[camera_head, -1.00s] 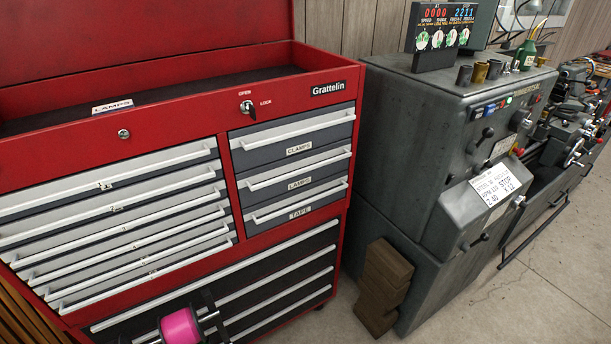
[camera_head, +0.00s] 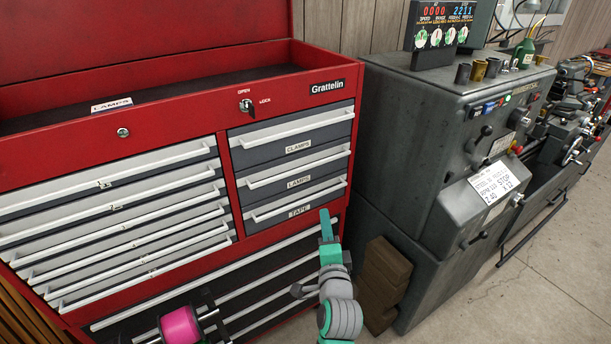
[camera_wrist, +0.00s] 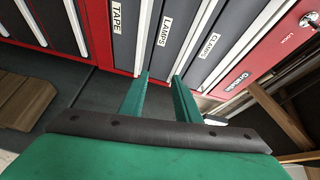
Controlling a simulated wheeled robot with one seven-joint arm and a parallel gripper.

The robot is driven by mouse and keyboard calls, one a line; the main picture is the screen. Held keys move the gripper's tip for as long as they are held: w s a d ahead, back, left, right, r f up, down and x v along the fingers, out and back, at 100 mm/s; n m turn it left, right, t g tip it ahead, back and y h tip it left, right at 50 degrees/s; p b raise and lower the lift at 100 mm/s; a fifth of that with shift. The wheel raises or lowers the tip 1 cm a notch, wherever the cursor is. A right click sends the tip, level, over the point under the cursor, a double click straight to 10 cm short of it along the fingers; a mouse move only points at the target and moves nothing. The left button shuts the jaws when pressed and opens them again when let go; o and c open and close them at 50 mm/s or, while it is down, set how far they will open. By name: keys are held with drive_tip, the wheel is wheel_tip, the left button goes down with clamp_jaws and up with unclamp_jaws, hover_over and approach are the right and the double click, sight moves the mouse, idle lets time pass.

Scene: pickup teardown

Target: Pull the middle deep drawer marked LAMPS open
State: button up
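The middle drawer marked LAMPS (camera_head: 320,176) is in the red chest's right column, between CLAMPS and TAPE, and it looks shut. Its pale bar handle (camera_head: 298,167) runs along its upper edge. In the wrist view the LAMPS drawer (camera_wrist: 180,22) appears turned on its side, with its handle (camera_wrist: 196,34) to the right of its label.
The CLAMPS drawer (camera_head: 335,130) and TAPE drawer (camera_head: 325,204) flank it, both shut. A key (camera_head: 249,110) sits in the lock above. A grey lathe (camera_head: 400,130) and wooden blocks (camera_head: 384,275) stand at right. A pink spool (camera_head: 181,327) is in front.

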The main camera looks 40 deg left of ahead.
drive_tip(key=y, duration=0.2)
approach(305, 169)
drive_tip(key=v, duration=0.3)
drive_tip(key=r, duration=0.1)
drive_tip(key=shift+g, duration=0.4)
drive_tip(key=x, duration=1)
drive_tip(key=shift+w+a+f, duration=0.15)
drive_tip(key=shift+w, duration=0.25)
drive_tip(key=shift+c, duration=0.3)
clamp_jaws()
